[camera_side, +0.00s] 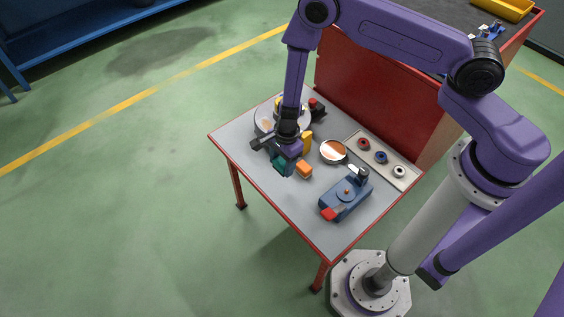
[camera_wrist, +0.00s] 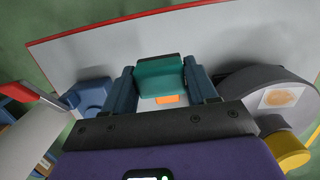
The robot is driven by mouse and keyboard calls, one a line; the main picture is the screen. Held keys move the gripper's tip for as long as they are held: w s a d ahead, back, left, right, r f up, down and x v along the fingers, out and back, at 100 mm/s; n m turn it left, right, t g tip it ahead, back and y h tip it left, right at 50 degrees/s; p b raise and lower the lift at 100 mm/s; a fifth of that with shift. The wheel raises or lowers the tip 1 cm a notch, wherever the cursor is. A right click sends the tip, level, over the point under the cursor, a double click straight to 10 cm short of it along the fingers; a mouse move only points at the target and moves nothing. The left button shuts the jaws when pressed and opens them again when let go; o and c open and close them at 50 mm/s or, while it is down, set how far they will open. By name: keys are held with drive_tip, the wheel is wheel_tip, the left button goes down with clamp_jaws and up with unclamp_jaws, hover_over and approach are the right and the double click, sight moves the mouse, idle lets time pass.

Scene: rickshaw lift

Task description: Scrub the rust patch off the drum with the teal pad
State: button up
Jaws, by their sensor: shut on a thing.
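My gripper (camera_wrist: 163,88) is shut on the teal pad (camera_wrist: 160,76), which sits between its two fingers. In the side view the teal pad (camera_side: 283,163) hangs near the table's left front edge, beside the drum and apart from it. The grey round drum (camera_wrist: 244,85) stands at the right in the wrist view. A brown-orange rust patch (camera_wrist: 284,97) shows on a pale square on its face. In the side view the drum (camera_side: 261,115) is partly hidden behind my gripper.
An orange block (camera_side: 304,169) lies near the pad. A yellow piece (camera_side: 307,140) stands by the drum. A pan (camera_side: 333,152), a tray with several rings (camera_side: 408,180) and a blue device (camera_side: 346,198) with a red part occupy the right of the grey table (camera_side: 293,213).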

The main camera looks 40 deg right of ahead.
drive_tip(key=shift+c, duration=1.3)
drive_tip(key=shift+w+a, duration=0.7)
drive_tip(key=shift+w, duration=0.65)
wheel_tip(320, 180, up, 7)
hover_over(260, 118)
drive_tip(key=shift+s, duration=0.15)
drive_tip(key=shift+f, duration=4.05)
drive_tip(key=shift+c, duration=0.4)
drive_tip(key=shift+s, duration=0.35)
drive_tip(key=shift+c, duration=0.4)
drive_tip(key=shift+s+a, duration=0.15)
drive_tip(key=shift+s, duration=1.45)
drive_tip(key=shift+s+a, duration=0.1)
drive_tip(key=shift+s, duration=1.5)
drive_tip(key=shift+w+d, duration=0.2)
drive_tip(key=shift+w, duration=1.65)
drive_tip(key=shift+w+d, duration=0.15)
drive_tip(key=shift+w, duration=1.65)
wheel_tip(260, 118, up, 8)
drive_tip(key=shift+r, duration=0.15)
